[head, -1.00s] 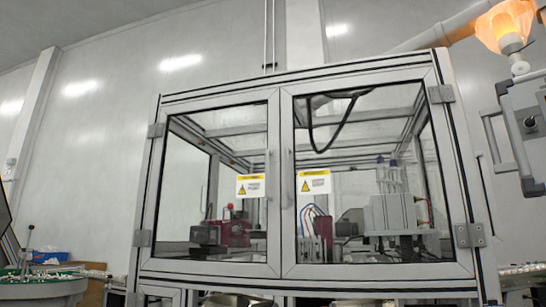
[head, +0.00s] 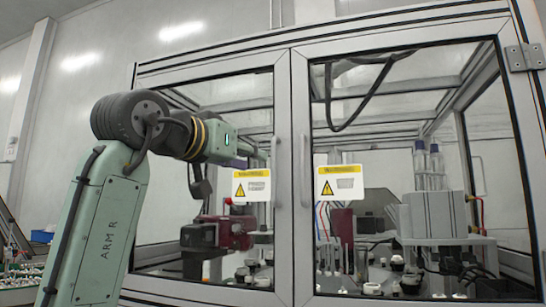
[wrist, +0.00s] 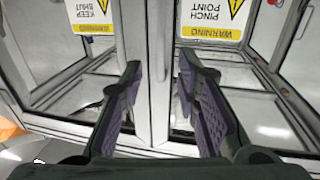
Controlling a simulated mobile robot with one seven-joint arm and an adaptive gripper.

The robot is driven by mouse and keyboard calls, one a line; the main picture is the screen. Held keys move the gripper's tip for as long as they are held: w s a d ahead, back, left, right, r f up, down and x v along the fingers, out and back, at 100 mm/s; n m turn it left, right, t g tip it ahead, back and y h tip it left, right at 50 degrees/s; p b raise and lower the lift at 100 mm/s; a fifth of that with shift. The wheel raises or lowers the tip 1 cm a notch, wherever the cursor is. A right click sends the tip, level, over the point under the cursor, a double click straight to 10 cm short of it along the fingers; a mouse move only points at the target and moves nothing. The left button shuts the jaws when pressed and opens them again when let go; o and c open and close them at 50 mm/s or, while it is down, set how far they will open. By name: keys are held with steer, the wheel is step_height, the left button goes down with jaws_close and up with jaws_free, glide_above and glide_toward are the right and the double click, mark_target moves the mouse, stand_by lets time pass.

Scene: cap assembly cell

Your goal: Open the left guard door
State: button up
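The left guard door (head: 205,92) is a framed clear panel on the front of the cabinet and looks closed. A yellow-and-white warning label is on it. Its slim vertical handle (head: 275,170) stands on the right frame. My gripper (head: 258,158) is in front of this door, just left of the handle and above the label. In the wrist view my gripper (wrist: 158,65) is open, with its purple-padded fingers on either side of the upright frames where the doors meet. I cannot tell whether the handle lies between the fingers or is touched.
The right guard door (head: 420,60) looks closed, with its own handle (head: 306,170) close beside the left one. Behind the glass are a red-and-dark device (head: 230,232), a grey unit (head: 435,215) and small parts. A tray of parts (head: 25,275) stands at the lower left.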

mark_target(272, 165)
steer(key=p+x, duration=0.3)
steer(key=x, duration=0.7)
steer(key=shift+w+f, duration=0.15)
steer(key=shift+w, duration=0.2)
jaws_close()
stand_by(0.3)
